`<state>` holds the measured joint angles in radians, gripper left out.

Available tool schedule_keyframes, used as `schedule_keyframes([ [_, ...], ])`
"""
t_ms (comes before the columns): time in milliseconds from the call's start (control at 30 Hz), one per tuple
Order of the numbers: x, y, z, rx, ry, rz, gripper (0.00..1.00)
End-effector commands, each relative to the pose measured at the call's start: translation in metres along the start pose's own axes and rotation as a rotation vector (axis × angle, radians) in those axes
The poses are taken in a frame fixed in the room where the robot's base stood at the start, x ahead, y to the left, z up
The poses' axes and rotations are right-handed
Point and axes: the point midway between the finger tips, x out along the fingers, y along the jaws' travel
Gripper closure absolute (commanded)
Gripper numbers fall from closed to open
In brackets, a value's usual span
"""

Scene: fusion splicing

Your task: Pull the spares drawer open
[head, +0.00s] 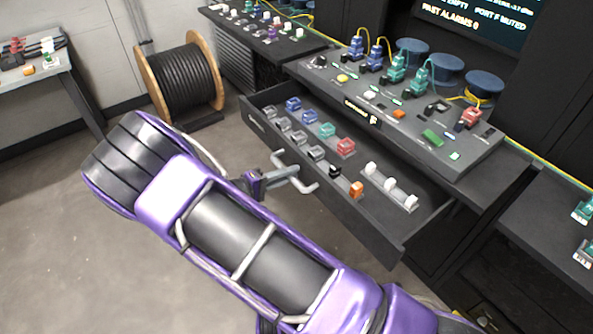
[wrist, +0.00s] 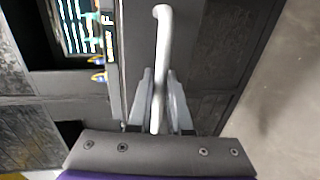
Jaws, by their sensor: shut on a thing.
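The spares drawer (head: 385,236) is dark grey and stands well out from under the bench, with its inside in view in the head view. Rows of small coloured connectors sit in it. Its silver bar handle (head: 304,184) is on the front face; the handle (wrist: 162,50) also shows in the wrist view, running up the picture. My gripper (head: 290,174) is at the handle, and in the wrist view its two fingers (wrist: 159,92) lie on either side of the bar, shut on it. My arm hides part of the floor before the drawer.
A control panel (head: 440,135) with plugs and cables stands on the bench above the drawer. A cable reel (head: 183,80) stands on the floor behind, and a side table (head: 30,75) is at the left. The floor left of the drawer is clear.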

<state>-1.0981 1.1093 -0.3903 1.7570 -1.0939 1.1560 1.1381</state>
Motion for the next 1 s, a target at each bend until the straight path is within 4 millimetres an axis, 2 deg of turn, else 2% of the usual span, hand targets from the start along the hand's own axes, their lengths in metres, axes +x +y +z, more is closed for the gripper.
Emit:
schedule_keyframes([
  [367,-0.002,0.000,0.000,0.000,0.000,-0.001,1.00],
  [400,-0.002,0.000,0.000,0.000,0.000,0.000,0.76],
  [533,-0.001,0.000,0.000,0.000,0.000,0.000,0.53],
  [833,-0.002,0.000,0.000,0.000,0.000,0.000,0.53],
  [1000,-0.019,-0.001,-0.001,0.000,0.003,-0.001,0.53],
])
